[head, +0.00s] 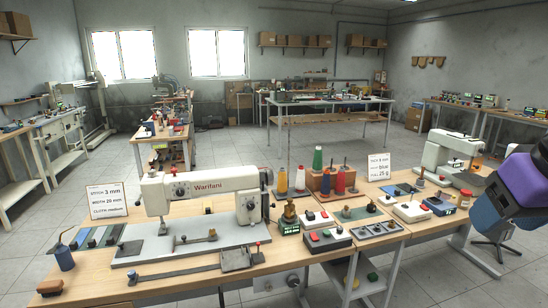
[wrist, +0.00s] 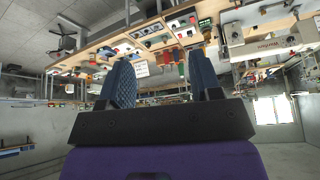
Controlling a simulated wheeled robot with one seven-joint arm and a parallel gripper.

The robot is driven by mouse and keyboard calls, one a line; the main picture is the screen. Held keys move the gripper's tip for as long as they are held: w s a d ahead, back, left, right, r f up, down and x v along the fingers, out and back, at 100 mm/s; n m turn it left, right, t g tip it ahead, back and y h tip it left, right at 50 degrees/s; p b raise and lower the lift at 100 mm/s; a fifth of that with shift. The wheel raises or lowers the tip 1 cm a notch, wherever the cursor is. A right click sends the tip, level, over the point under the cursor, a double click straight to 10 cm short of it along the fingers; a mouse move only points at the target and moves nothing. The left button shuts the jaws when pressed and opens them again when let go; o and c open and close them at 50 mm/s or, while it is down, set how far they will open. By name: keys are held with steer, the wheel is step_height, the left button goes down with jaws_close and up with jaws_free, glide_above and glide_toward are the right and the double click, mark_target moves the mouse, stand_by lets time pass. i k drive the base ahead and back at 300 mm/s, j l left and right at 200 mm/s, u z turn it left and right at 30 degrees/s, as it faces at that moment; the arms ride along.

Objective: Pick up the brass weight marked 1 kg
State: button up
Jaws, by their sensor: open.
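A brass-coloured weight (head: 289,211) stands upright on a small dark unit with a green display (head: 289,228), on the front workbench to the right of the white sewing machine in the head view. Its marking is too small to read. My gripper (wrist: 162,80) shows in the wrist view with its two blue textured fingers apart and nothing between them. It is well away from the brass weight; in the head view my purple arm is at the right edge. In the wrist view the scene appears upside down, and I cannot make out the weight there.
The sewing machine (head: 205,190) fills the left of the bench (head: 190,288). Thread cones (head: 317,160), a wooden block and a sign (head: 379,167) stand behind the weight. Switch boxes (head: 325,238) and a grey tray (head: 376,231) lie in front and right. Another machine (head: 445,150) stands further right.

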mark_target(289, 208)
steer(key=i, duration=1.75)
